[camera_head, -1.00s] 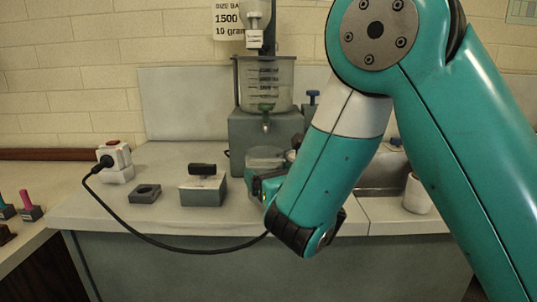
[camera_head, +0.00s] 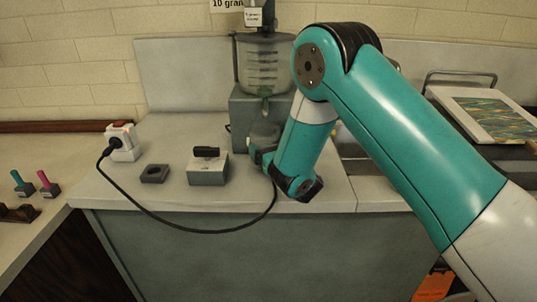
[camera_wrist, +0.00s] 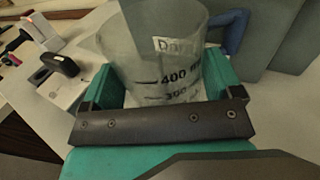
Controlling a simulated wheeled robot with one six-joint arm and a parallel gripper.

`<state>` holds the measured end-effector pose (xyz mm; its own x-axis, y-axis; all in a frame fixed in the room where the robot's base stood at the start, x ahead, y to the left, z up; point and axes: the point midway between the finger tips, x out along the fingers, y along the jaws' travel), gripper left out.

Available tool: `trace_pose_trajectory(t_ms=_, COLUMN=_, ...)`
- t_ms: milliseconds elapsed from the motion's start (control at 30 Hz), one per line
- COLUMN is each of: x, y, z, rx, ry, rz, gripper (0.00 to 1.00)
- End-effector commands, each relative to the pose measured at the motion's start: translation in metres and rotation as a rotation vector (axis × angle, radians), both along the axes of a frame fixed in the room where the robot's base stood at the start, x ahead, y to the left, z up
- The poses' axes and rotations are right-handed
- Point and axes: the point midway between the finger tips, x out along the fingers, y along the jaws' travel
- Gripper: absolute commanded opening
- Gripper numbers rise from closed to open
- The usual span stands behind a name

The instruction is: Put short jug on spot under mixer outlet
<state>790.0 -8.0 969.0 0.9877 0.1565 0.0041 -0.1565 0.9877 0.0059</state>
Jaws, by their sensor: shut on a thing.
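The short jug (camera_head: 265,132) is clear, with dark volume marks. It stands upright close in front of the grey mixer base (camera_head: 242,120), below the mixer's outlet tap (camera_head: 266,104). My gripper (camera_head: 264,156) is at the jug's near side, partly hidden by my own wrist. In the wrist view the jug (camera_wrist: 165,45) sits between the two teal fingers of my gripper (camera_wrist: 162,78), which are shut on it. Its lower part is hidden by the gripper. The spot under the outlet is hidden, and I cannot tell whether the jug touches it.
The clear mixer vessel (camera_head: 264,64) stands above the base. To the left are a grey box with a black handle (camera_head: 208,170), a dark square block (camera_head: 155,174) and a plugged socket (camera_head: 122,143). Its black cable loops over the counter front. A framed marbled print (camera_head: 492,117) lies at right.

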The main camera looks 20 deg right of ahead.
Motion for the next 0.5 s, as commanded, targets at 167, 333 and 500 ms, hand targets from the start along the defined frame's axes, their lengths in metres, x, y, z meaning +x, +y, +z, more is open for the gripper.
trace_pose_trajectory(t_ms=167, x=0.0001, y=-0.0001, z=-0.0205, rx=0.0, ry=-0.001, rz=0.0, gripper=0.55)
trace_pose_trajectory(t_ms=333, x=0.0, y=0.0, z=-0.0173, rx=0.0, ry=-0.001, rz=0.0, gripper=0.55)
trace_pose_trajectory(t_ms=500, x=0.0, y=0.0001, z=-0.0224, rx=-0.001, ry=0.0, rz=0.0, gripper=0.55)
